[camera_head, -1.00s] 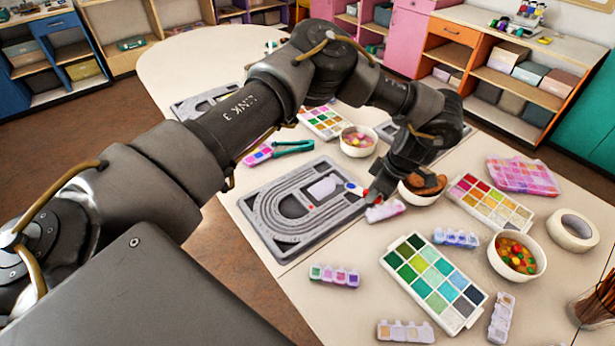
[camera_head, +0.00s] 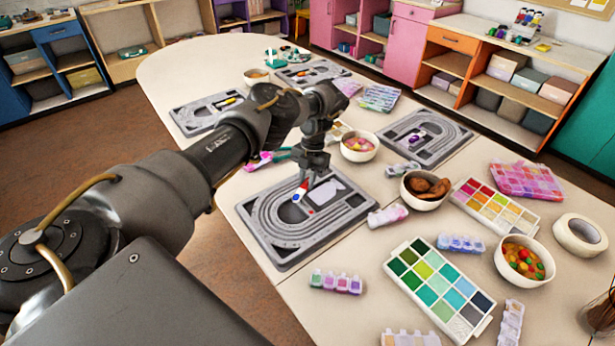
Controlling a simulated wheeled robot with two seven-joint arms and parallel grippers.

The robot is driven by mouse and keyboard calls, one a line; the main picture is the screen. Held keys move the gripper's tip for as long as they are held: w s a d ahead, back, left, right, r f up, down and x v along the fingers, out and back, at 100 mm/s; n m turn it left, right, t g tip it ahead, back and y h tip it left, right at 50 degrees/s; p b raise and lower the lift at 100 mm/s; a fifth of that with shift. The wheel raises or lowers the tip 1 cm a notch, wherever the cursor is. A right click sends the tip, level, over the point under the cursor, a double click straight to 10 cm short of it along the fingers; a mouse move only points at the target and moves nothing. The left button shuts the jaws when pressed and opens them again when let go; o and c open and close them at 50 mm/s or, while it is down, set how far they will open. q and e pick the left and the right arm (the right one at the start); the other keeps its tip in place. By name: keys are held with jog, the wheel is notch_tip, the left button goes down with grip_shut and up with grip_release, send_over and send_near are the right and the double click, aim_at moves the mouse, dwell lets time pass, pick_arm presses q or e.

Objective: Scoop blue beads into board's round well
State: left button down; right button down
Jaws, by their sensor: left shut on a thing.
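The near bead board (camera_head: 262,254), grey with curved grooves, lies flat on the table, left of the middle. It has a dark recess, a pale lilac patch and a small red spot inside the grooves. My left gripper (camera_head: 305,184) points down over the board, shut on a small red, white and blue tool (camera_head: 300,191). The tool's blue end is low over the dark recess; I cannot tell if it touches or if loose beads are on it. A case of blue beads (camera_head: 460,244) lies on the table at the right.
A pale pink bead case (camera_head: 388,215) lies close to the board's right edge. A bowl of brown items (camera_head: 425,200), a candy bowl (camera_head: 524,262) and a green palette (camera_head: 440,290) stand to the right. Another board (camera_head: 458,134) lies behind.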

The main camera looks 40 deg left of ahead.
aim_at(304, 184)
pick_arm(q)
jog(key=shift+s+f+p, duration=0.25)
jog(key=shift+f+p, duration=0.1)
jog(key=shift+f, duration=0.05)
jog(key=shift+a+t, duration=0.1)
jog(key=shift+t, duration=0.2)
jog(key=shift+s+f+b, duration=0.2)
jog(key=shift+f+b, duration=0.3)
jog(key=shift+f, duration=0.4)
jog(key=shift+s+a+f+t+b, duration=0.1)
jog(key=shift+f+t+b, duration=0.15)
jog(key=shift+t+b, duration=0.2)
jog(key=shift+s+r+t, duration=0.15)
jog(key=shift+r+t, duration=0.25)
jog(key=shift+t, duration=0.25)
jog(key=shift+s+t+b, duration=0.2)
jog(key=shift+t+b, duration=0.1)
jog(key=shift+b, duration=0.35)
jog(key=shift+s+r+t+b, duration=0.25)
jog(key=shift+r+t+b, duration=0.2)
jog(key=shift+t+b, duration=0.35)
jog(key=shift+s+r, duration=0.1)
jog(key=shift+r, duration=0.3)
jog(key=shift+r+t+y, duration=0.15)
jog(key=shift+t+y, duration=0.15)
jog(key=shift+t, duration=0.1)
jog(key=shift+s+r, duration=0.1)
